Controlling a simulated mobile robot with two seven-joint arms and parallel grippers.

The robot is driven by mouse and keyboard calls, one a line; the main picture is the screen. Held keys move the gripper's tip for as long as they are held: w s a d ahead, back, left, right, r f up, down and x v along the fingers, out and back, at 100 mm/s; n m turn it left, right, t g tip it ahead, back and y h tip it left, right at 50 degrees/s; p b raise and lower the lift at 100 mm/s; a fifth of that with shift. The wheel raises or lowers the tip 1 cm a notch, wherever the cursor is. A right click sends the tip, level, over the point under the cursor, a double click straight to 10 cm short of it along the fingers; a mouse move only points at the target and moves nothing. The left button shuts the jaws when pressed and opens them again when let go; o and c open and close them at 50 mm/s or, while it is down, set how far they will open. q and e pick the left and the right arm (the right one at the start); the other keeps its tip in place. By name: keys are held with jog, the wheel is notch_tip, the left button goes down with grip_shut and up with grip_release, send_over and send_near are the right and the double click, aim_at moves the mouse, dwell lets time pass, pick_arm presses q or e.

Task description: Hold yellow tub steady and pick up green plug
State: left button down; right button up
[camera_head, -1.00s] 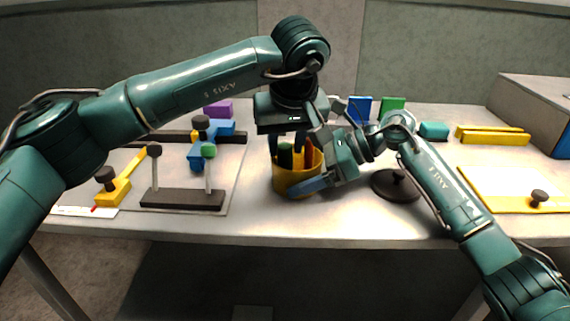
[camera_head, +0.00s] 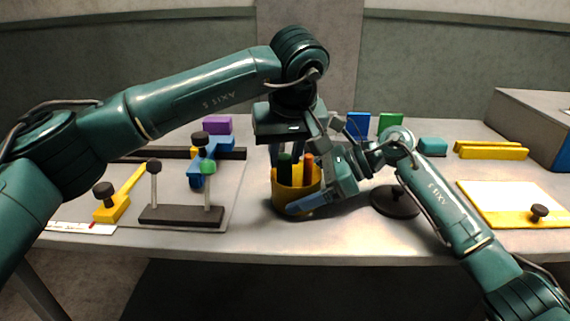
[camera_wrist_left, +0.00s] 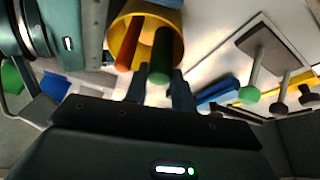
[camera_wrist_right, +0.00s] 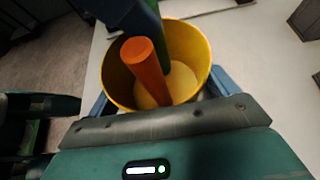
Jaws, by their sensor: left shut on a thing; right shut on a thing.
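The yellow tub (camera_head: 281,203) stands on the table in the middle of the head view. My right gripper (camera_wrist_right: 160,95) is shut on its wall, one blue finger showing across its front. The green plug (camera_wrist_left: 161,58) is upright, its top above the tub's rim and its lower part inside. My left gripper (camera_wrist_left: 159,84) reaches down from above and is shut on the green plug. An orange plug (camera_wrist_right: 146,66) leans in the tub beside it. The lower end of the green plug is partly hidden.
A dark stand with two posts (camera_head: 181,215) and a yellow lever piece (camera_head: 112,207) lie at left. A dark round base (camera_head: 394,203) is close right of the tub. A white-topped yellow board (camera_head: 515,205) lies at right. Blue (camera_head: 358,125) and green (camera_head: 390,123) blocks stand behind.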

pick_arm(q)
notch_tip(320, 180, up, 9)
jog(key=shift+f, duration=0.1)
pick_arm(e)
jog(key=o, duration=0.6)
